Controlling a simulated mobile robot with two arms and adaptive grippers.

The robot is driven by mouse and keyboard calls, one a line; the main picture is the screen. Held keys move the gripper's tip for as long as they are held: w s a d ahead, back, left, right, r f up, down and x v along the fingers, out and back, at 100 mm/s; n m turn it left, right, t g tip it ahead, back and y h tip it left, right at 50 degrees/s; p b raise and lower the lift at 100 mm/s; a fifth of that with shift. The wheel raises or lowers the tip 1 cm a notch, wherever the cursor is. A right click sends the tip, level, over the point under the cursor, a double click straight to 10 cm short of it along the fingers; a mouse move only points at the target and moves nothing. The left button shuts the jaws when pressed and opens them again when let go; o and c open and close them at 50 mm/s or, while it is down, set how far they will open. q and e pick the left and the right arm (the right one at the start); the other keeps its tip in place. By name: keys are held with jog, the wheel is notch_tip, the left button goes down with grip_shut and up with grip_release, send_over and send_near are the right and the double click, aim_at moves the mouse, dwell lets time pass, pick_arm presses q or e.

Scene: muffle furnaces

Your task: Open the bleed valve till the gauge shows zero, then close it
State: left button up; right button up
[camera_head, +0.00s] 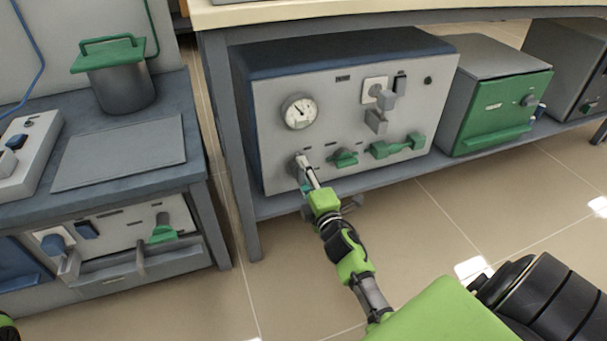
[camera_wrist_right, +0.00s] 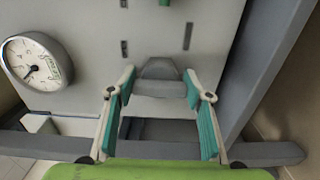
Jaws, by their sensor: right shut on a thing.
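A round white gauge (camera_head: 299,111) with a dark needle is on the grey front panel of a blue-topped unit; it also shows in the right wrist view (camera_wrist_right: 38,62). Its numbers are too small to read. Below it, at the panel's lower left, is a grey valve handle (camera_wrist_right: 158,70). My right gripper (camera_head: 306,173) reaches the panel there and is shut on this handle, with a teal-padded finger (camera_wrist_right: 118,115) on either side in the wrist view. The fingers mostly hide the handle in the head view.
Right of the handle are a green knob (camera_head: 344,157) and a green lever (camera_head: 398,147). Grey fittings (camera_head: 376,120) stick out above them. A green-fronted box (camera_head: 500,105) stands further right. A table leg (camera_head: 230,150) stands close left of the panel. The floor in front is clear.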

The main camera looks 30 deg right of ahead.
jog(key=shift+f, duration=0.1)
jog(key=o, duration=1.1)
jog(key=v, duration=1.2)
